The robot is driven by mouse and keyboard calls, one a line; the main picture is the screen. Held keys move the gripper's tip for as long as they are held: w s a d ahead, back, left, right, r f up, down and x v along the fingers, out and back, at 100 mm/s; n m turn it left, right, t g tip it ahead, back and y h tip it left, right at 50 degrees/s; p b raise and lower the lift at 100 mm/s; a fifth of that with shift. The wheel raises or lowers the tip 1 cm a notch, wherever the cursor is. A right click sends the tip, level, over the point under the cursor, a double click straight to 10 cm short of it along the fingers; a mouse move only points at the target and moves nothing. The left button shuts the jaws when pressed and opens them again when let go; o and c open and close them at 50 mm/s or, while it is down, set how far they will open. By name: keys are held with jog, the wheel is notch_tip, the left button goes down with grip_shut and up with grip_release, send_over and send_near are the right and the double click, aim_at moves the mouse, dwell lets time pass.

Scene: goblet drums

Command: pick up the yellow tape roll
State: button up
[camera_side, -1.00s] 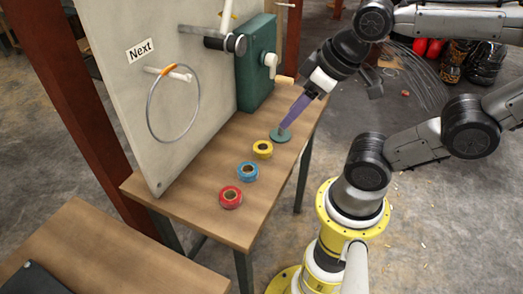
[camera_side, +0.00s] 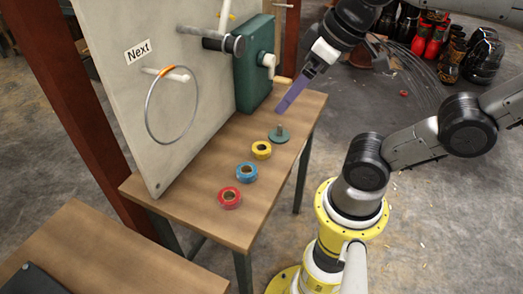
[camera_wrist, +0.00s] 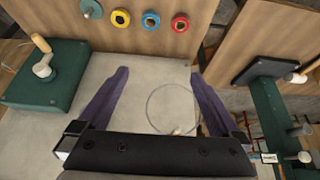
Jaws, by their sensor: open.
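The yellow tape roll (camera_side: 261,150) lies flat on the small wooden table, between the blue tape roll (camera_side: 247,172) and a round green base with a short upright peg (camera_side: 279,134). In the wrist view the yellow roll (camera_wrist: 120,19) is near the top, left of the blue roll (camera_wrist: 150,20) and the red roll (camera_wrist: 180,23). My gripper (camera_side: 281,108), with purple fingers, is above the table near the green peg, apart from the roll. In the wrist view my gripper (camera_wrist: 158,85) has its fingers spread wide with nothing between them.
A pale upright board (camera_side: 165,85) stands along the table's left side, carrying a wire ring (camera_side: 151,118) and a "Next" label. A green box (camera_side: 257,65) with a crank stands at the table's back. The red roll (camera_side: 230,197) lies nearest the front.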

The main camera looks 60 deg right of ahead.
jog(key=w+a+r+m+t+y, duration=0.2)
jog(key=w+a+r+t+y, duration=0.4)
jog(key=w+a+r+t, duration=0.6)
jog(key=s+d+f+m+g+h, duration=0.3)
jog(key=s+d+f+g+h, duration=0.1)
jog(key=d+f+h, duration=0.35)
jog(key=s+d+f+m+g+h, duration=0.4)
jog(key=s+d+f+h, duration=0.15)
jog(key=d+h, duration=0.25)
send_near(260, 147)
jog(key=shift+w+d, duration=0.35)
jog(key=shift+w, duration=0.35)
jog(key=shift+w+d+f, duration=0.3)
jog(key=shift+d+f, duration=0.1)
jog(key=shift+d, duration=0.1)
jog(key=shift+w+d+f, duration=0.35)
jog(key=shift+d+f, duration=0.05)
jog(key=shift+d, duration=0.1)
jog(key=shift+x, duration=1.3)
